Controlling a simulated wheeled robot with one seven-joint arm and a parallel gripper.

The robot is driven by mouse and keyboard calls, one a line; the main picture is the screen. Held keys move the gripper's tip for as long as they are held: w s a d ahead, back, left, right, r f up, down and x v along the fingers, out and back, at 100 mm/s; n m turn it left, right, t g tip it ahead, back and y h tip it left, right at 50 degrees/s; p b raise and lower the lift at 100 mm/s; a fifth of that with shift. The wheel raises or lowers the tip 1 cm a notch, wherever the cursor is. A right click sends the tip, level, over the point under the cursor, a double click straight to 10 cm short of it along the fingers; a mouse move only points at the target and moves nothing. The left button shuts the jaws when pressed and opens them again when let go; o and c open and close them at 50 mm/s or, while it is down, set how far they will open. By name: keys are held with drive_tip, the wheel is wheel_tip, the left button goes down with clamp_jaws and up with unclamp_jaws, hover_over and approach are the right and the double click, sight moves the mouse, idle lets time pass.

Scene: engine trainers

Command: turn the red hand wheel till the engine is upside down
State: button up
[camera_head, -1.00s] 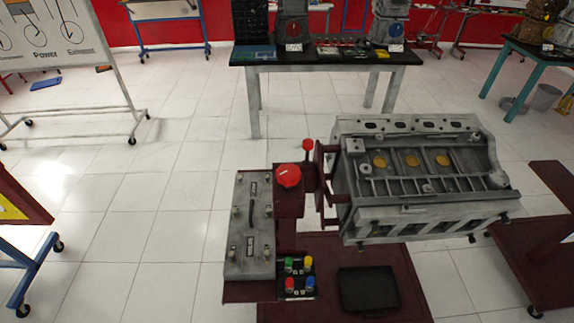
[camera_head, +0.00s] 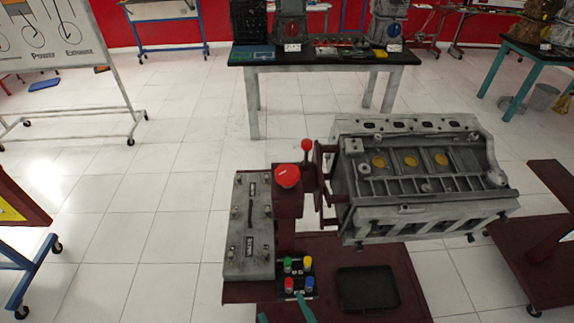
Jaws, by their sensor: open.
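The red hand wheel (camera_head: 287,176) sits on top of a dark red post, left of the engine. The grey engine block (camera_head: 418,185) is held at its left end by the dark red stand. Round yellow discs show on its upper face, and its long openwork side faces me. My gripper (camera_head: 284,313) barely shows at the bottom edge as two teal tips set apart, with nothing seen between them. It is open, well below the wheel in the picture and apart from it. The rest of the gripper is out of frame.
A red-knobbed lever (camera_head: 307,146) stands close behind the wheel. A table (camera_head: 318,57) stands behind.

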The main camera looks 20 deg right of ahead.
drive_tip(key=w+d+r+m+t+h, duration=0.25)
drive_tip(key=w+d+r, duration=0.25)
drive_tip(key=w+r, duration=0.7)
drive_tip(key=w+d+r+m+t+h, duration=0.15)
drive_tip(key=w+d+r+h, duration=0.3)
drive_tip(key=w+r, duration=0.75)
drive_tip(key=m+g, duration=0.4)
approach(287, 165)
drive_tip(key=shift+w+d+f+y, duration=0.1)
drive_tip(key=shift+d+f+y, duration=0.05)
drive_tip(key=shift+f, duration=0.2)
drive_tip(key=shift+w+d+f+y, duration=0.1)
drive_tip(key=shift+w+f+y, duration=0.05)
drive_tip(key=shift+f, duration=0.2)
drive_tip(key=shift+x, duration=5.3)
drive_tip(key=shift+r, duration=0.15)
drive_tip(key=shift+c, duration=0.2)
drive_tip(key=c, duration=1)
